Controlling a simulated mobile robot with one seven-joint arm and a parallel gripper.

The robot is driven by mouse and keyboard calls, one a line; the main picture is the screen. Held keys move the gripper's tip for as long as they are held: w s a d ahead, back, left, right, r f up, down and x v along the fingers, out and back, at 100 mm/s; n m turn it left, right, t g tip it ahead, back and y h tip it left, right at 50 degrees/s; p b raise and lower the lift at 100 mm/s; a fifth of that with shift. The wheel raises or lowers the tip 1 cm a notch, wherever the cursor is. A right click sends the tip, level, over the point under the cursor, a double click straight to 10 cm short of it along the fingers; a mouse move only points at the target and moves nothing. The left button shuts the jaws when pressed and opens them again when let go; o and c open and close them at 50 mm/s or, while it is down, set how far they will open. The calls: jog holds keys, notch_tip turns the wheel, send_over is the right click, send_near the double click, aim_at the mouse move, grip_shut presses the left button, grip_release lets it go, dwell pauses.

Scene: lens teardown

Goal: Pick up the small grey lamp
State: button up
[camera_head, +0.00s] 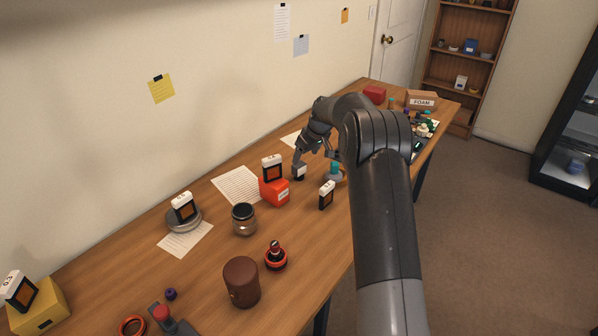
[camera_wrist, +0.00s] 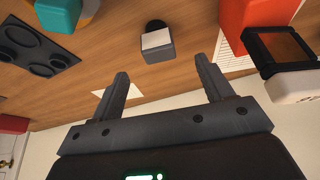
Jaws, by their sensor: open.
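A small grey block-like thing, apparently the small grey lamp (camera_wrist: 158,48), has a pale face and a dark round part. It is on the wooden table beyond my fingertips in the wrist view, close to the middle of the gap between them. In the head view the lamp (camera_head: 299,173) shows small, to the right of the red box, just below the end of my arm. My gripper (camera_wrist: 163,72) is open and empty, its two dark fingers apart and not touching the lamp. In the head view my arm hides part of the area around it.
A red box (camera_head: 274,193) with a black-framed orange piece (camera_head: 272,169) on it stands left of the lamp. A teal-topped piece (camera_head: 334,170) stands to its right. Another framed piece (camera_head: 326,196) and a glass jar (camera_head: 244,219) are nearer. The wall runs along the table's back.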

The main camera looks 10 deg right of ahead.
aim_at(300, 165)
jog(key=x, duration=0.4)
jog(key=shift+w+x, duration=0.2)
jog(key=shift+x, duration=2.9)
jog(key=shift+d, duration=0.1)
jog(key=shift+r, duration=0.1)
jog(key=c, duration=1.2)
